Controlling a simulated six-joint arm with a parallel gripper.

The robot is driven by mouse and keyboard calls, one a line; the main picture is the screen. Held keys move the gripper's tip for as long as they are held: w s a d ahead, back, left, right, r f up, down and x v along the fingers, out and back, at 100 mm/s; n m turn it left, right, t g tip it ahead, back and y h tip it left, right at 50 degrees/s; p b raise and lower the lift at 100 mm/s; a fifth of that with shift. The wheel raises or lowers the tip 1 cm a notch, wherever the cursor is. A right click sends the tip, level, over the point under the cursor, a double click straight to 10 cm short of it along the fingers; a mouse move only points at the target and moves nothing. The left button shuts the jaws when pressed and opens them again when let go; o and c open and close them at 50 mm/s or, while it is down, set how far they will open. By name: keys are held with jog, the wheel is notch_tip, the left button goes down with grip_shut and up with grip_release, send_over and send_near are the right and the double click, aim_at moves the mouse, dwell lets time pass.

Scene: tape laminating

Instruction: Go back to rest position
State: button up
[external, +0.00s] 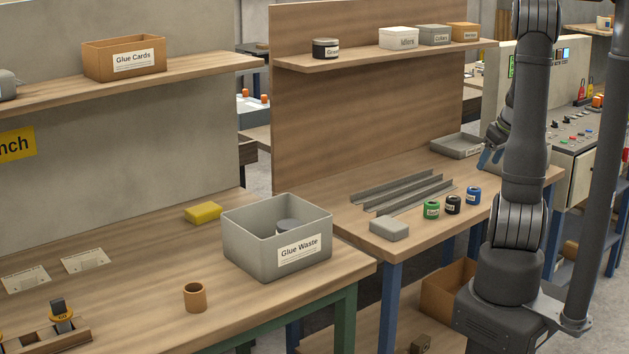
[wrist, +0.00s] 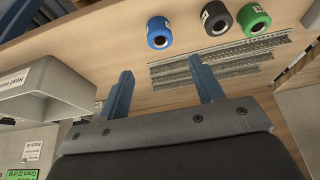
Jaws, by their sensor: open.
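My gripper (wrist: 163,92) is open in the wrist view, its two blue fingers apart with nothing between them. In the external view my gripper (external: 490,158) is at the right, partly hidden by my arm, above the far right part of the wooden bench. Blue, black and green rolls stand on the bench. In the wrist view the blue roll (wrist: 160,33), the black roll (wrist: 216,18) and the green roll (wrist: 254,19) lie beyond the fingertips, apart from them. Several grey metal rails (external: 405,190) lie left of the rolls.
A grey tray (external: 457,147) sits at the bench's back right, near my gripper. A control panel (external: 570,130) stands at the right. A Glue Waste bin (external: 245,255), a yellow sponge (external: 203,212) and a brown roll (external: 195,297) are on the left bench. A shelf (external: 370,52) holds labelled boxes.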

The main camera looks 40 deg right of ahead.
aim_at(471, 187)
jog(key=x, duration=1.2)
jog(key=shift+f, duration=0.2)
notch_tip(471, 187, up, 2)
jog(key=shift+s+r, duration=0.1)
jog(key=shift+r, duration=0.6)
